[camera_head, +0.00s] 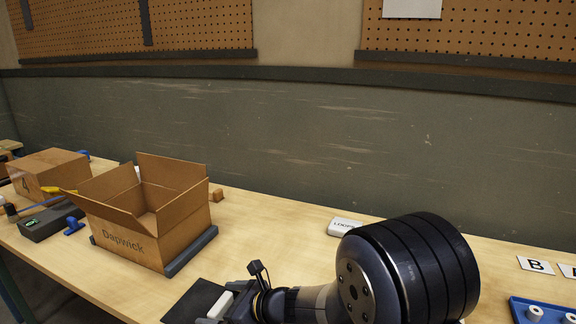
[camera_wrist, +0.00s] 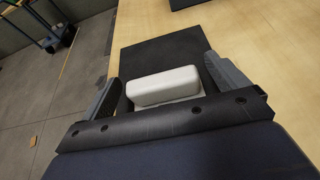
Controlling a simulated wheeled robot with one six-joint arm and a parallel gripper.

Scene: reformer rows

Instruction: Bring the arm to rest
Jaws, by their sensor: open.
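My gripper (camera_wrist: 163,72) is open in the wrist view, with one finger on each side of a white block (camera_wrist: 163,86). Narrow gaps show between the block and both fingers. The block is on or just over a dark mat (camera_wrist: 160,50) at the table's front edge; I cannot tell whether it touches the mat. A paler white patch shows beside and below it. In the head view my arm reaches in from the bottom right, and my gripper (camera_head: 222,305) is low over the dark mat (camera_head: 190,302), partly cut off by the frame's bottom edge.
An open cardboard box marked Dapwick (camera_head: 130,243) stands left on the table (camera_head: 275,228). A closed carton (camera_head: 50,172) is farther left. A white labelled box (camera_head: 345,226) lies behind my arm. A blue tray (camera_head: 541,311) is at right. The table's middle is clear.

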